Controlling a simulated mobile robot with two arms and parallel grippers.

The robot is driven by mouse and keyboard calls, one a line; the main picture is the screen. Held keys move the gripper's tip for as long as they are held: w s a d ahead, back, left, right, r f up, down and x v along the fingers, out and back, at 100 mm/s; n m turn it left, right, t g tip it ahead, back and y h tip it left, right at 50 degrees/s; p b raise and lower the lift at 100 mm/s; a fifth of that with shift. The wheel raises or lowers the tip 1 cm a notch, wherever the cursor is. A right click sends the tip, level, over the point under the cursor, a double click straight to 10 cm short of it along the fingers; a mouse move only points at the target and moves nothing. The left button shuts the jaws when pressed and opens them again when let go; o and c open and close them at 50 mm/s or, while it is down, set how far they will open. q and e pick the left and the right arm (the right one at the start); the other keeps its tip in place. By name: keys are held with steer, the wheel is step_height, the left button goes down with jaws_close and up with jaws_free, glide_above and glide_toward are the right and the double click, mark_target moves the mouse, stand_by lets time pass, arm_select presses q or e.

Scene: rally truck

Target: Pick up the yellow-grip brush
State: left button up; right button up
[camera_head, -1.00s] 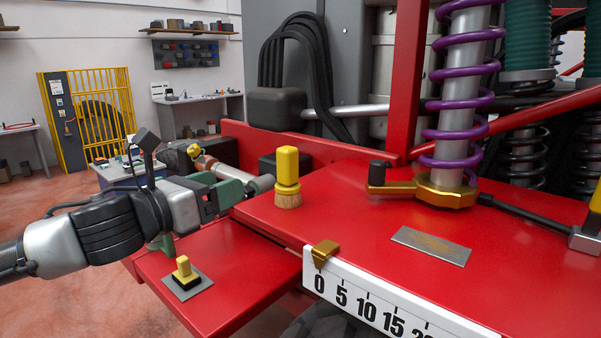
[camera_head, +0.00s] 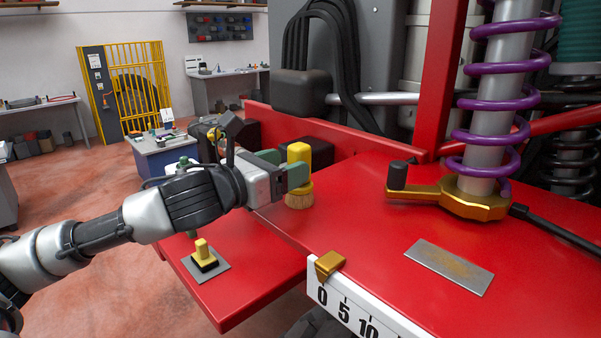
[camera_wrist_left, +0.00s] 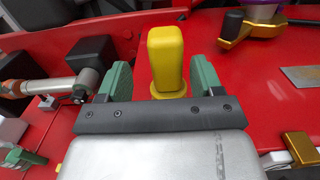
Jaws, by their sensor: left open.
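The yellow-grip brush (camera_head: 299,179) stands upright on the red deck near its left edge, with a yellow grip above tan bristles. My left gripper (camera_head: 281,170) is open beside it, its green fingers at the height of the grip. In the left wrist view the yellow grip (camera_wrist_left: 166,58) stands between the two spread fingers, with visible gaps on both sides. The bristles are hidden in that view. My right gripper is not in view.
A smaller yellow-handled block (camera_head: 203,253) sits on a grey plate on the lower red panel. A gold clamp (camera_head: 329,264) is at the deck's front edge. A gold bracket with a black knob (camera_head: 398,176) and a metal plate (camera_head: 449,267) lie to the right.

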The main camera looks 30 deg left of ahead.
mark_target(307, 156)
arm_select(q)
steer(key=shift+w+d+r, duration=0.1)
steer(key=shift+d+r, duration=0.05)
steer(key=shift+w+d+r+p, duration=0.2)
steer(key=shift+w+p, duration=0.05)
steer(key=shift+p, duration=0.25)
steer(key=p+x, duration=0.1)
steer(key=x, duration=0.2)
steer(key=shift+d+p, duration=0.2)
steer(key=shift+p, duration=0.1)
steer(key=shift+w+d, duration=0.15)
steer(key=shift+w, duration=0.4)
steer(key=shift+s, duration=0.15)
steer(key=shift+c, duration=0.6)
steer(key=c, duration=0.9)
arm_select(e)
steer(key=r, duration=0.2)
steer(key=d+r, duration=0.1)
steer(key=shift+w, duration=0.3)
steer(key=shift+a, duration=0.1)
